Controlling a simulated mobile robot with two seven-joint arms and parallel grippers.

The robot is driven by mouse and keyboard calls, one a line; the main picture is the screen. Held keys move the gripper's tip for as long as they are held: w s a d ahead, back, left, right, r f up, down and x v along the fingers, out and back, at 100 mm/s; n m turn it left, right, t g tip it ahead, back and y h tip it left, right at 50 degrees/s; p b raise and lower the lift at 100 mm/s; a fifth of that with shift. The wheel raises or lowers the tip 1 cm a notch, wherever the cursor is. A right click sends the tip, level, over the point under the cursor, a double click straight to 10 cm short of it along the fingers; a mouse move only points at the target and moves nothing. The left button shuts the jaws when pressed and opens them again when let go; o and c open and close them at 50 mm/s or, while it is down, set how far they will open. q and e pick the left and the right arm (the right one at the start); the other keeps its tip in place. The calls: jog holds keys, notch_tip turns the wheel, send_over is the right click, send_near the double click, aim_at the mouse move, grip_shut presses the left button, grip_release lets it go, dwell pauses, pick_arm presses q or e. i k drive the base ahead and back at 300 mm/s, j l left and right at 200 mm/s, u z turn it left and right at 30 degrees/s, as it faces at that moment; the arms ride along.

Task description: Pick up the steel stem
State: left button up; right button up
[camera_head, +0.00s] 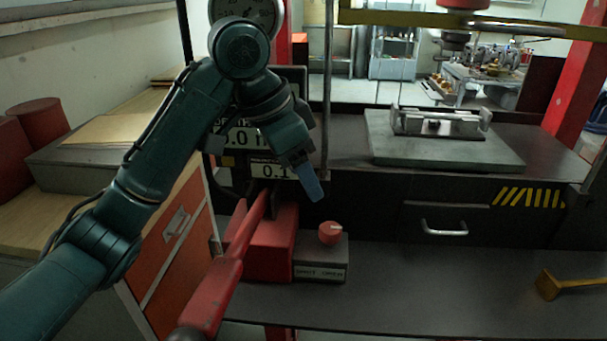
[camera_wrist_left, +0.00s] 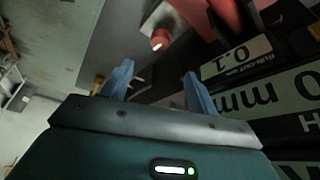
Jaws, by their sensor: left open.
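I cannot pick out the steel stem for certain in either view. A bright metal fixture (camera_head: 440,124) with upright ends sits on a grey plate (camera_head: 445,150) on the bench at the right; whether a stem lies in it I cannot tell. My left gripper (camera_head: 312,190) points down in front of the display panel, above the red knob (camera_head: 330,232). In the left wrist view its two blue fingers (camera_wrist_left: 158,88) are apart with nothing between them. My right gripper is not in view.
A red lever (camera_head: 228,275) and red block (camera_head: 270,250) stand below my left gripper. A brass mallet-like tool (camera_head: 550,285) lies on the lower shelf at right. A drawer (camera_head: 445,222) is under the bench. Red uprights and a yellow beam (camera_head: 400,18) frame the work space.

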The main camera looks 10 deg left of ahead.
aim_at(484, 116)
jog(key=k+l, duration=0.1)
jog(key=k, duration=0.9)
